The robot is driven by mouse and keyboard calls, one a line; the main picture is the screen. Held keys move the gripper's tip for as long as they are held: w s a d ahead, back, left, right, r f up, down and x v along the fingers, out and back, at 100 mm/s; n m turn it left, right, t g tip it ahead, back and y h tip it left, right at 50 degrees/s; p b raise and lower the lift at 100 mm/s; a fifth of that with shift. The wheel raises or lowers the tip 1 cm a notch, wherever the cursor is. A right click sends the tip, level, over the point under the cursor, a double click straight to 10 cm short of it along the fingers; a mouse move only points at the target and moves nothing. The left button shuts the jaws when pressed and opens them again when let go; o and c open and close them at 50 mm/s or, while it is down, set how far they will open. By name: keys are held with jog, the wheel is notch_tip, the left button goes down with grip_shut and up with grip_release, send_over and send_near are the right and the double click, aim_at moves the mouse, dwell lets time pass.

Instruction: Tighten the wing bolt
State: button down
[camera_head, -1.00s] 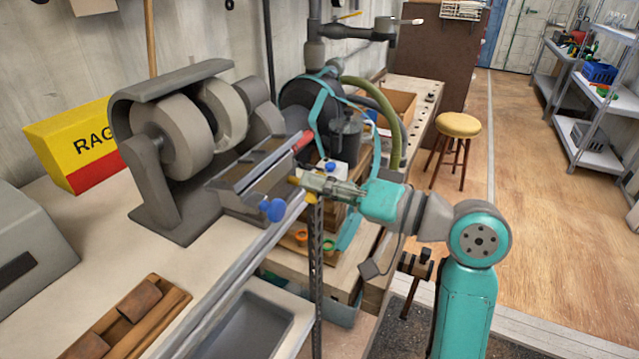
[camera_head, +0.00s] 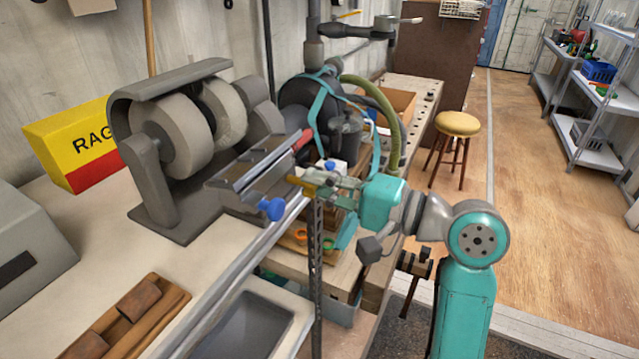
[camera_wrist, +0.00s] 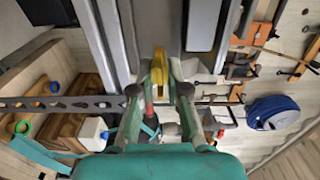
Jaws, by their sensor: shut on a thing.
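The yellow wing bolt (camera_head: 302,184) sits at the right end of the metal rail assembly in front of the grinder. In the wrist view, its yellow wing (camera_wrist: 159,68) shows edge-on at the centre. My gripper (camera_head: 318,187) reaches it from the right, with a finger on each side of the wing. The fingers (camera_wrist: 159,88) are closed on it in the wrist view. The bolt's shank is hidden, so I cannot tell how deep it sits.
A blue knob (camera_head: 271,209) sits on the rail left of my gripper. The bench grinder (camera_head: 180,130) stands behind. A perforated upright (camera_head: 316,265) stands just below my gripper. A yellow stool (camera_head: 458,125) stands right; the wooden floor beyond is open.

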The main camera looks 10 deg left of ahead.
dwell(0.5)
jog(key=c, duration=1.3)
grip_release()
jog(key=v, duration=1.2)
